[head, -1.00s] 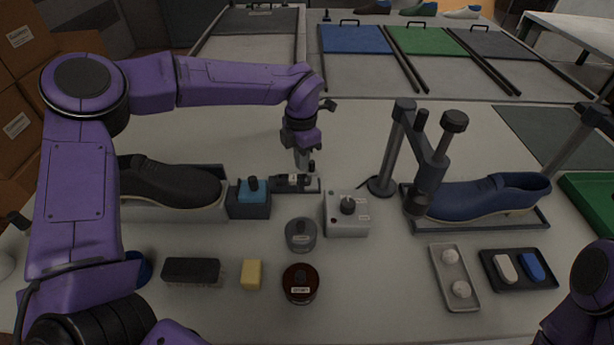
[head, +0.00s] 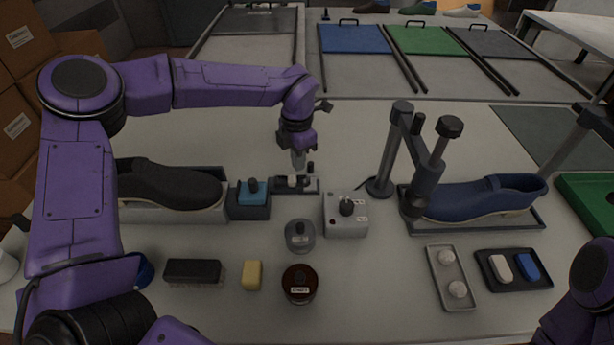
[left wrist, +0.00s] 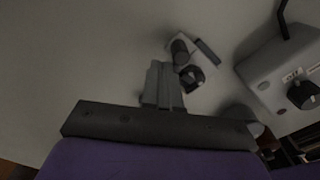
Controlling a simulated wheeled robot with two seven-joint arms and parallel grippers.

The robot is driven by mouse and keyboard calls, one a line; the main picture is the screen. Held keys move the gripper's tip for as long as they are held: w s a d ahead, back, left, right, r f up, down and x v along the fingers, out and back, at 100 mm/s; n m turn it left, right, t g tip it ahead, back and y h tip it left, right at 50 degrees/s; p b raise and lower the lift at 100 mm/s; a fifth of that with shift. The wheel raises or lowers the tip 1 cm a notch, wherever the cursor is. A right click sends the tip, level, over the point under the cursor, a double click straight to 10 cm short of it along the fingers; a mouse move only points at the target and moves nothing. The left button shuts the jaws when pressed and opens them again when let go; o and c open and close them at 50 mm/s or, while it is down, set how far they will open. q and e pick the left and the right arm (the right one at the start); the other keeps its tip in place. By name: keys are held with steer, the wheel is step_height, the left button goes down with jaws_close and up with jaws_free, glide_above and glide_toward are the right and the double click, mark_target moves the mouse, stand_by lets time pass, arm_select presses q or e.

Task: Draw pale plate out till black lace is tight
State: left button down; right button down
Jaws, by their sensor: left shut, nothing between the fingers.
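A small dark fixture (head: 312,185) with a pale piece (head: 291,181), which may be the pale plate, sits right of the blue-topped block (head: 254,193). It also shows in the left wrist view as a white piece (left wrist: 177,41) beside a black knob (left wrist: 191,76) and dark bar. My left gripper (head: 298,166) points down just above the fixture, shut and empty; its closed fingers show in the left wrist view (left wrist: 164,82). I cannot make out a black lace or its tension. A black shoe (head: 165,184) rests left of the block. My right gripper is out of view.
A grey box with a knob (head: 346,214) and a round grey tin (head: 299,235) stand close by. Right are a dark stand (head: 385,150) and a blue shoe (head: 485,198). A brush (head: 193,271) and yellow block (head: 253,274) lie in front. The table behind the fixture is clear.

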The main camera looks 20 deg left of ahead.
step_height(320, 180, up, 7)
steer(key=p, duration=0.6)
steer(key=shift+p, duration=0.4)
